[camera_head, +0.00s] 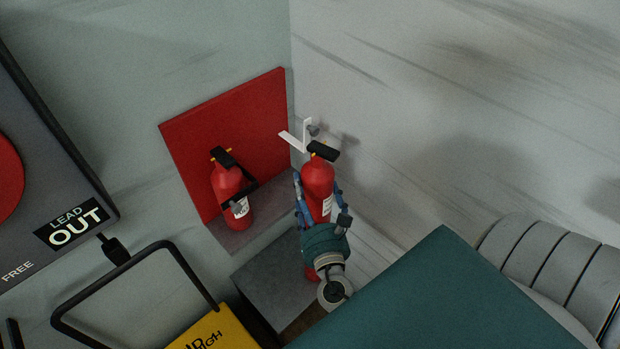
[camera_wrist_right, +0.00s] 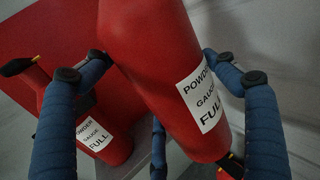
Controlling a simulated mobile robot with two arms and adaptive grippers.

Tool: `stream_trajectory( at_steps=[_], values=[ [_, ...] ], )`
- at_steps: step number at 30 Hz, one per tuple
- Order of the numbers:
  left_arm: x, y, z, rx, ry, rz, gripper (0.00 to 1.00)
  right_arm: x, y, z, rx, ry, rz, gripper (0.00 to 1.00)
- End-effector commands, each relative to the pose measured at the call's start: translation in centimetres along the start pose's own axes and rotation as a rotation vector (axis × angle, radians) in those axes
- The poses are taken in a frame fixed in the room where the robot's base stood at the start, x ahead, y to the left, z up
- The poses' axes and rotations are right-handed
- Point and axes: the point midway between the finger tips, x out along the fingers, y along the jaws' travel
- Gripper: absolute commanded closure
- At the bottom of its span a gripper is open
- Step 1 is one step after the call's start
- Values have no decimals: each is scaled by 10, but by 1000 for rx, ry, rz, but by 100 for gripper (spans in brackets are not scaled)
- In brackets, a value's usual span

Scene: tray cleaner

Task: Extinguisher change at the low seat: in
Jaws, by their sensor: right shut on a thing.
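A red fire extinguisher (camera_head: 317,173) with a black top is held by my right gripper (camera_head: 319,188), its blue padded fingers on both sides of the body. In the right wrist view this extinguisher (camera_wrist_right: 150,50) fills the middle, tilted in the picture, its white label reading "POWDER GAUGE FULL". A second red extinguisher (camera_head: 226,182) stands on a grey ledge (camera_head: 238,238) against a red panel (camera_head: 270,112), with a black strap (camera_head: 240,192) across it. It also shows behind the left fingers in the wrist view (camera_wrist_right: 117,142). My left gripper is not in view.
A white bracket (camera_head: 291,141) is on the wall close behind the held extinguisher. A grey block (camera_head: 272,281) stands below. A black-handled yellow item (camera_head: 215,331) and a dark panel marked "LEAD OUT" (camera_head: 70,224) are at the left.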

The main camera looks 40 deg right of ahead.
Motion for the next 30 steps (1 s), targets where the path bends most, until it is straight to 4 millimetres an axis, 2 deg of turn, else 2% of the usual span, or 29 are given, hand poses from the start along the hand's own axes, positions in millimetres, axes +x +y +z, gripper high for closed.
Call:
stream_trajectory(
  at_steps=[1, 14, 30],
  values=[
    [-1, 0, 1, 0, -1, 0, 60, 2, 0, 6, -1, -13, -2, 73],
    [-2, 0, 0, 0, 0, 0, 60, 3, 1, 7, -1, -13, -3, 73],
    [0, 0, 0, 0, 0, 0, 60, 29, 18, 4, 0, -13, -3, 73]
  ],
)
